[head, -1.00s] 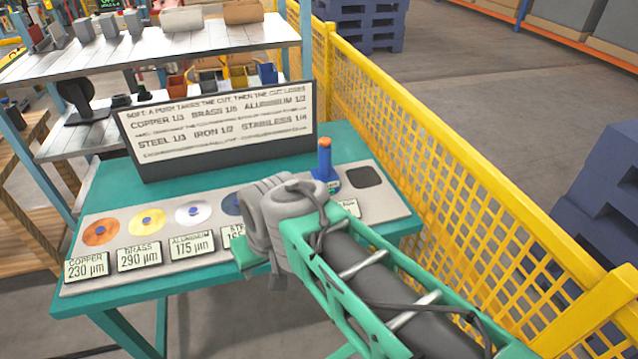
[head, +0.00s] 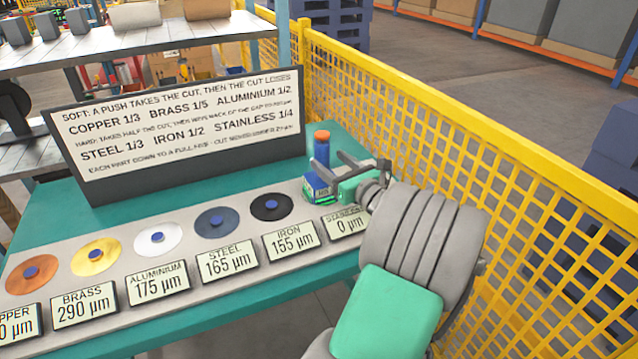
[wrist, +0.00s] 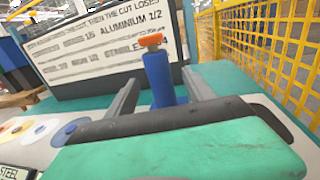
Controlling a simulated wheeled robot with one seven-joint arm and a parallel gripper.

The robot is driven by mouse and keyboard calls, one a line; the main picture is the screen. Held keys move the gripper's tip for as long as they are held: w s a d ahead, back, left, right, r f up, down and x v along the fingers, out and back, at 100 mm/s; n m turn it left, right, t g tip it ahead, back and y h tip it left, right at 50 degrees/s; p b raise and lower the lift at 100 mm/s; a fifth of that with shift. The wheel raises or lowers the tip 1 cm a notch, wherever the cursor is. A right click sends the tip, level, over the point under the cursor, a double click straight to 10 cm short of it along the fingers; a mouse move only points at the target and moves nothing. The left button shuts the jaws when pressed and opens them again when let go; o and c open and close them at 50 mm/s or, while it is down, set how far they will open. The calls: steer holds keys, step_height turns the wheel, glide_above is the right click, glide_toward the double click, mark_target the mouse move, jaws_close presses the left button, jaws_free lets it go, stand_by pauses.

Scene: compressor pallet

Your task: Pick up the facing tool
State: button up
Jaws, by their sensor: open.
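The facing tool (head: 321,148) stands upright at the right end of the grey strip on the teal bench. It has a blue handle, an orange top and a wider blue base with a small label. My gripper (head: 328,164) is open, with its two grey fingers reaching toward the handle from the right. In the wrist view, the facing tool (wrist: 159,78) rises between the two spread fingers (wrist: 160,90), with a gap on each side. I cannot tell how far the handle is between the fingers.
Coloured discs, such as the iron disc (head: 271,207), lie along the strip (head: 120,262) with reading plates in front. A sign board (head: 185,130) stands behind. A yellow mesh fence (head: 440,150) runs close on the right. Shelves (head: 130,45) stand at the back left.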

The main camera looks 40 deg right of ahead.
mark_target(327, 157)
steer(key=w, duration=0.4)
steer(key=shift+w+d, duration=0.2)
steer(key=shift+d, duration=0.05)
steer(key=shift+c, duration=0.3)
jaws_close()
stand_by(0.6)
steer(key=shift+r, duration=0.2)
